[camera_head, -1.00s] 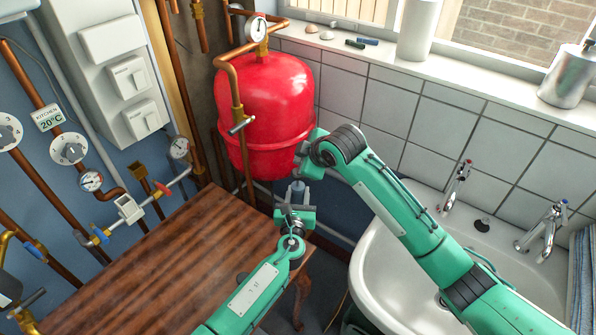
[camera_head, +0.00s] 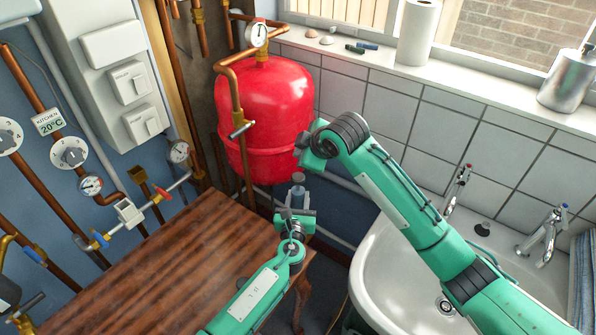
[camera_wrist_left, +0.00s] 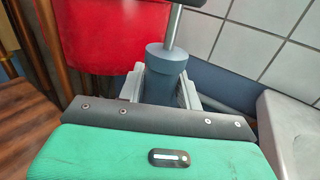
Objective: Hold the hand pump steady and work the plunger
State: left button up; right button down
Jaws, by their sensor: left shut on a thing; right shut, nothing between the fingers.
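The hand pump (camera_wrist_left: 163,72) is a grey-blue cylinder with a wider collar and a thin metal rod (camera_wrist_left: 174,28) rising from it. A dark bar crosses the rod's top at the wrist view's edge. In the head view the pump (camera_head: 298,190) shows small, roughly upright, beyond the table's corner. My left gripper (camera_head: 296,213) is shut on the pump's body; its pale fingers flank the body in the wrist view (camera_wrist_left: 160,88). My right gripper (camera_head: 300,152) is above the pump, shut and empty, its fingertips mostly hidden by its own hand. Whether it touches the plunger handle I cannot tell.
A red tank (camera_head: 264,105) with copper pipes stands just behind the pump. A wooden table (camera_head: 170,265) fills the lower left. A white sink (camera_head: 390,275) lies to the right, under my right arm. Gauges and valves (camera_head: 125,212) line the left wall.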

pick_arm(q)
jog(key=o, duration=1.1)
jog(key=shift+o, duration=0.2)
jog(key=shift+s, duration=0.1)
